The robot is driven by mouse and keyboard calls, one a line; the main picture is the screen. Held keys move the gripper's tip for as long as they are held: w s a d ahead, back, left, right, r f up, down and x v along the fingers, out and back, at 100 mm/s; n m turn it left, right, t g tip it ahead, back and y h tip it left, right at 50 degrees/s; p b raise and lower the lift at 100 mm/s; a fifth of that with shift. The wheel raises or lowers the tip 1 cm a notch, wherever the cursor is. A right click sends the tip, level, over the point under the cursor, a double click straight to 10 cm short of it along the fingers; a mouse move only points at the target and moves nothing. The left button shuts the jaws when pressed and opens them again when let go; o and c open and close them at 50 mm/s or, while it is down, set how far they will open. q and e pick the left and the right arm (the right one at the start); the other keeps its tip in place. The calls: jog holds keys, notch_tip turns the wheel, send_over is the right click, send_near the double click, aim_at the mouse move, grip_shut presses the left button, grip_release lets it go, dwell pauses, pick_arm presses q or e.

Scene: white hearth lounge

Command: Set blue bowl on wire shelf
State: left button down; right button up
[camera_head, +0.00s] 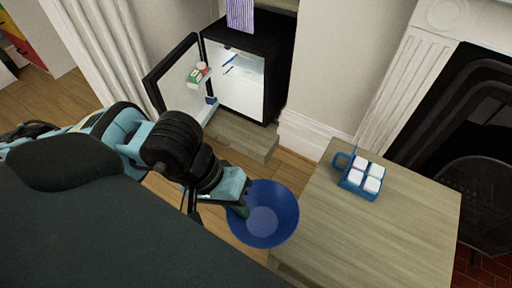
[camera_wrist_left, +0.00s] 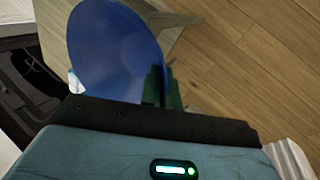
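The blue bowl (camera_head: 264,214) is held up beside the left edge of the wooden table. My left gripper (camera_head: 240,208) is shut on its near-left rim. In the left wrist view the bowl (camera_wrist_left: 112,48) is tilted, with the green fingers (camera_wrist_left: 163,88) at its rim. A small black fridge (camera_head: 245,68) stands open at the back, with its door swung to the left. A pale shelf surface shows inside it (camera_head: 240,72), but I cannot make out wires. My right gripper is not in view.
The wooden table (camera_head: 400,235) carries a blue carrier (camera_head: 361,177) with white-topped items. The open fridge door (camera_head: 180,75) holds small cartons. A low wooden plinth (camera_head: 240,137) lies under the fridge. A fireplace (camera_head: 470,140) is at the right.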

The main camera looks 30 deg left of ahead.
pick_arm(q)
jog(key=shift+s+a, duration=0.15)
jog(key=shift+a, duration=0.4)
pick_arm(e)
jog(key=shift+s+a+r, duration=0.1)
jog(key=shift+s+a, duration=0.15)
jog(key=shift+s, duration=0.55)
